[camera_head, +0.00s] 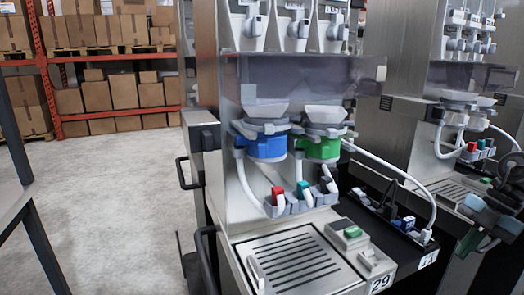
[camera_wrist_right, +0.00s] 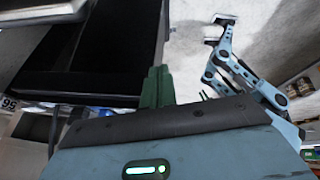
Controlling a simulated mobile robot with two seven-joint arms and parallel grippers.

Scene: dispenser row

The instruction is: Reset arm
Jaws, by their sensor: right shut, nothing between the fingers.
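My right gripper (camera_head: 468,243) is at the right edge of the head view, in front of the right-hand dispenser machine and apart from it. Its blue-grey wrist and dark green fingers show there, partly cut off by the picture's edge. In the right wrist view, the green fingers (camera_wrist_right: 157,88) are together, with nothing between them. My left gripper is not seen in the head view. Blue-grey jointed links (camera_wrist_right: 235,70) show at the upper right of the wrist view.
A steel dispenser machine (camera_head: 222,150) stands in the middle, with a blue collar (camera_head: 262,147), a green collar (camera_head: 322,150) and a slotted drip tray (camera_head: 290,262). A similar machine stands at right. Shelves of cardboard boxes (camera_head: 95,97) stand behind bare floor at left.

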